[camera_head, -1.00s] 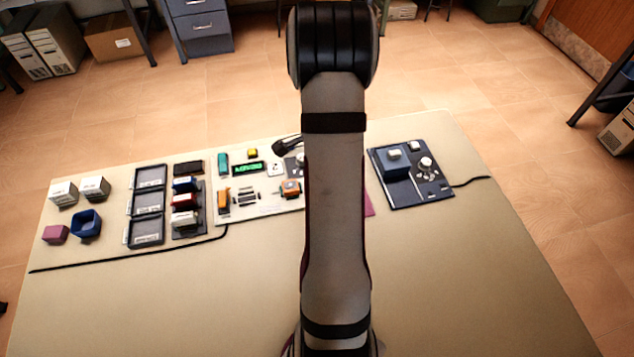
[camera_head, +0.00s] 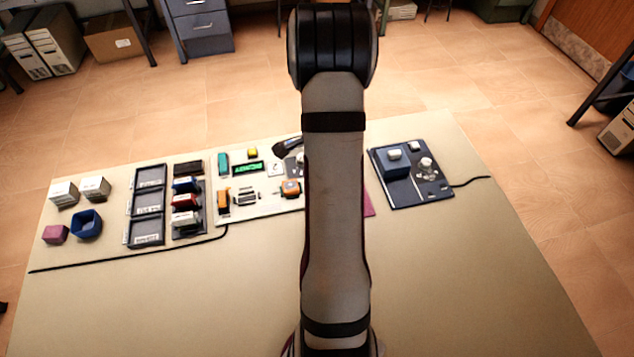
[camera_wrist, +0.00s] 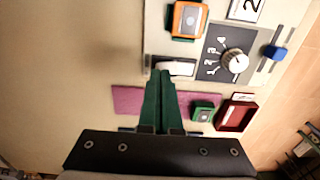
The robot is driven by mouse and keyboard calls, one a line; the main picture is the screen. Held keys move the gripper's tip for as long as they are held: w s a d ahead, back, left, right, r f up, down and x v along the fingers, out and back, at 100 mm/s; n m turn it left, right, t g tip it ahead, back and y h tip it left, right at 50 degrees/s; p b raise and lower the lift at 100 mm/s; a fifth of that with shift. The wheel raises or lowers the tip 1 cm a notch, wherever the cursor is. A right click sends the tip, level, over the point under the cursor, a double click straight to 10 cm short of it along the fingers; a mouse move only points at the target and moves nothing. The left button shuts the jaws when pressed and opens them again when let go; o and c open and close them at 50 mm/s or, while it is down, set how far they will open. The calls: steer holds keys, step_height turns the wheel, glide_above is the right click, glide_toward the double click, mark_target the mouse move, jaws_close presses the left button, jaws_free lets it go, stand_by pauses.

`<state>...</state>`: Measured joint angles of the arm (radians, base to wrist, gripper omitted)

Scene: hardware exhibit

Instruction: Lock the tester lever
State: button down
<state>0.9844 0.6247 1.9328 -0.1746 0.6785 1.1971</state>
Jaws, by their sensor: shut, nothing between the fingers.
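The tester board (camera_head: 262,208) lies in the middle of the table, partly hidden behind my arm. In the wrist view it shows an orange block (camera_wrist: 187,19), a numbered dial (camera_wrist: 234,63), a blue slider (camera_wrist: 274,52) and a white bar (camera_wrist: 178,68) in a dark mount at the board's edge. I cannot tell for certain which part is the lever. My gripper (camera_wrist: 162,74) is shut and empty, with its green fingertips close beside the white bar; contact is unclear. In the head view the fingertips are hidden.
A purple mat (camera_wrist: 128,99) carries a green block (camera_wrist: 202,111), with a red open box (camera_wrist: 237,113) beside it. A dark blue panel (camera_head: 430,190) stands to the right. Dark trays (camera_head: 147,232) and a blue cup (camera_head: 86,224) lie left. The front of the table is clear.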

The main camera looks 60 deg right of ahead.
steer(key=shift+f, duration=0.85)
step_height(320, 180, up, 7)
steer(key=shift+f, duration=0.15)
steer(key=shift+w+a+r, duration=0.1)
steer(key=shift+a+r, duration=0.1)
steer(key=shift+r, duration=0.1)
steer(key=w+a+r+n, duration=0.1)
steer(key=a+r+n, duration=0.4)
steer(key=a, duration=0.5)
steer(key=w+a+r+n, duration=0.2)
steer(key=a+r+n, duration=0.35)
steer(key=a, duration=0.55)
steer(key=s+a+r+n+y, duration=0.1)
steer(key=s+a+n, duration=1)
steer(key=a, duration=0.2)
steer(key=shift+s+a+r+y, duration=0.15)
steer(key=shift+s+a+y, duration=0.1)
steer(key=shift+a+y, duration=0.15)
